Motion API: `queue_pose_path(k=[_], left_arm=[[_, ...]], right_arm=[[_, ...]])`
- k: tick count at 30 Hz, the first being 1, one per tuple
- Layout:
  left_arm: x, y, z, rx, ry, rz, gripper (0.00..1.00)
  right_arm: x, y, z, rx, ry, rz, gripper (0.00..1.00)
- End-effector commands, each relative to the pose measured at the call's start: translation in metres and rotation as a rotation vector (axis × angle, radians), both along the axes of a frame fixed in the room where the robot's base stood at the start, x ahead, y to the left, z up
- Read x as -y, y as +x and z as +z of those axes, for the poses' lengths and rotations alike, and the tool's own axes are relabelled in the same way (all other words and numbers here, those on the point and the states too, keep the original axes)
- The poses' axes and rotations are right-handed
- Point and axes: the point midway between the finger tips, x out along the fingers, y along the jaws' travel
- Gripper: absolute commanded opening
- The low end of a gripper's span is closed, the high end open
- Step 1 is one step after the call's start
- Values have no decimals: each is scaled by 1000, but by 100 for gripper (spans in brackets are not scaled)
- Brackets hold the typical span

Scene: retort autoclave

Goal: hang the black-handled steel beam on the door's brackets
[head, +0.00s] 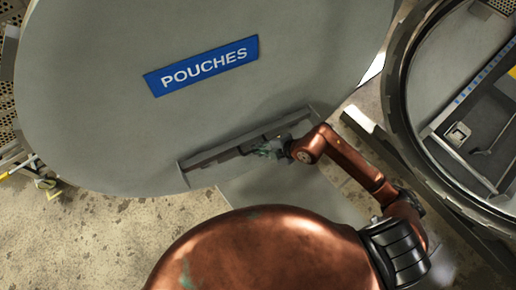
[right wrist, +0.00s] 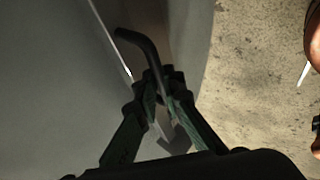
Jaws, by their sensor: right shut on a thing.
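The round grey door (head: 110,90) fills the upper left of the head view, with a blue POUCHES label. The long grey steel beam (head: 216,154) lies slanted along the door's lower right part, its left end lower. I cannot tell whether it rests on the door's brackets, which I cannot make out clearly. My right gripper (head: 268,150) is at the beam's middle, shut on its black handle. In the right wrist view, the green-tipped fingers of my right gripper (right wrist: 164,98) close around the bent black handle (right wrist: 140,45). My left gripper is not in view.
The round open autoclave mouth (head: 398,95) stands at the right, with a rack or tray (head: 458,134) inside. Stained concrete floor (head: 110,240) lies below the door. A wheeled metal frame (head: 45,183) stands at the left edge.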

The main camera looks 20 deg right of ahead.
Motion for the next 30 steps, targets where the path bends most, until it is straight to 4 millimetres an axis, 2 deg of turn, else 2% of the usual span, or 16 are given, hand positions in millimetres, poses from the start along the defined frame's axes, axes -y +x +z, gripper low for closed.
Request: queue_pose_path(k=[3, 4, 13, 23, 30], left_arm=[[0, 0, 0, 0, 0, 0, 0], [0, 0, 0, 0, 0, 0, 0], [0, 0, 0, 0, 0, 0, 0], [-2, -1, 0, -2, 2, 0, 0], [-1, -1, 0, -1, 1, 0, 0]], right_arm=[[2, 1, -2, -1, -5, -4, 0], [2, 1, -2, -1, -5, -4, 9], [1, 1, 0, 0, -2, -2, 29], [4, -3, 0, -6, -4, -2, 29], [21, -22, 28, -2, -5, -2, 29]])
